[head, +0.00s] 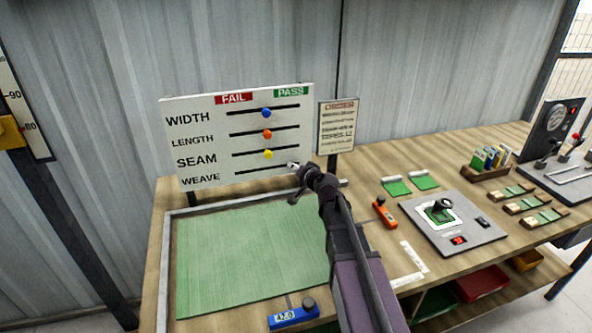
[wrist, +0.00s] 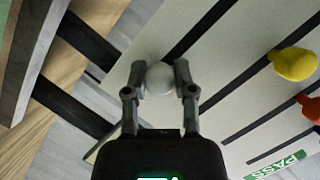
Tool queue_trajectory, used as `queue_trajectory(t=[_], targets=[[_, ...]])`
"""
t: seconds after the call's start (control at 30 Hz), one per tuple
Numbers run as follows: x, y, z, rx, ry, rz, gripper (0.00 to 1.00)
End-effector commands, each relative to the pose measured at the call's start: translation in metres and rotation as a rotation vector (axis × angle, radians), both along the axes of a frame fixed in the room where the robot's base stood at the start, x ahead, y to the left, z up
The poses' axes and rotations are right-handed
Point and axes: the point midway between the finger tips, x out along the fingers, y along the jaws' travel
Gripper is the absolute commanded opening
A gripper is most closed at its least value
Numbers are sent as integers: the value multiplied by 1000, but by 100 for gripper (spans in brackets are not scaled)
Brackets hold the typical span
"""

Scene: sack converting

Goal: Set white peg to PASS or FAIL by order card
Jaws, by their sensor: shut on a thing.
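The board (head: 207,140) has rows WIDTH, LENGTH, SEAM and WEAVE, with a red FAIL label (head: 233,98) at upper left and a green PASS label (head: 291,91) at upper right. Blue (head: 266,112), orange (head: 267,134) and yellow (head: 268,154) pegs sit around mid-slot. My gripper (head: 296,167) is at the WEAVE row, shut on the white peg (wrist: 158,78). That peg is right of the other pegs, towards the PASS end of its slot. The order card (head: 338,127) stands right of the board; its lines are too small to read.
A framed green mat (head: 245,255) lies below the board. A blue readout device (head: 293,316) is at the front. An orange tool (head: 384,212) and a grey plate (head: 452,237) with a device lie to the right. The board's posts (wrist: 88,37) pass close to my gripper.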

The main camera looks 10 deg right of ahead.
Motion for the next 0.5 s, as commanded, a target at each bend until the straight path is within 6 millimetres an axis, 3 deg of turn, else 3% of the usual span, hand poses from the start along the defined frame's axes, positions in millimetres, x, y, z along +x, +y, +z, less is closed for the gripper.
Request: queue_trajectory(t=[0.27, 0.3, 0.4, 0.5], targets=[[1, 2, 1, -4, -5, -4, 0], [1, 3, 1, -4, -5, -2, 43], [1, 6, 0, -4, -4, 1, 70], [1, 9, 0, -2, -4, 5, 70]])
